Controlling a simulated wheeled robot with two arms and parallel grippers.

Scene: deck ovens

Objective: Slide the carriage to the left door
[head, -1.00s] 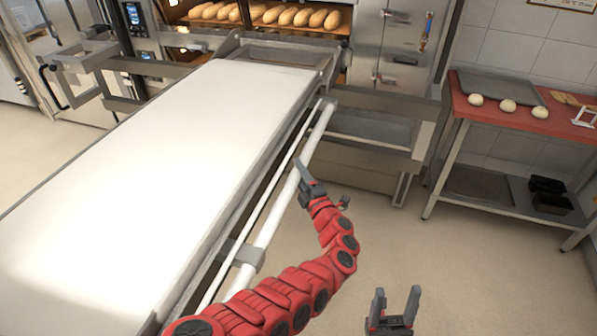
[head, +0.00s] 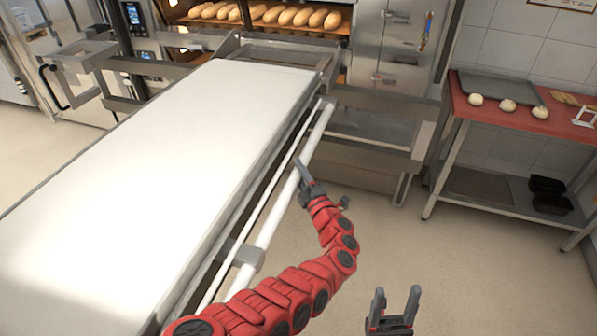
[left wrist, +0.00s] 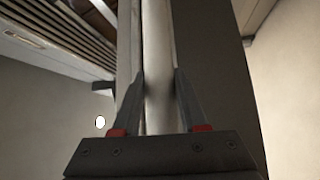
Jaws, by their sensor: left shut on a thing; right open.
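The carriage is a long loader with a pale flat belt (head: 160,170), running from the lower left toward the ovens. A white push bar (head: 272,220) runs along its right side. My left gripper (head: 303,170) is shut on this bar near its far part. In the left wrist view the bar (left wrist: 158,60) passes between the two fingers (left wrist: 160,95). My right gripper (head: 398,295) is open and empty above the floor, right of the carriage. The left door is hard to single out; an oven front with a display (head: 134,15) stands at the upper left.
A lit oven chamber with several loaves (head: 270,14) is behind the carriage's far end. Metal rails (head: 165,68) cross in front of the ovens. A red-topped table (head: 515,118) with dough balls stands at right. The floor (head: 470,270) between is clear.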

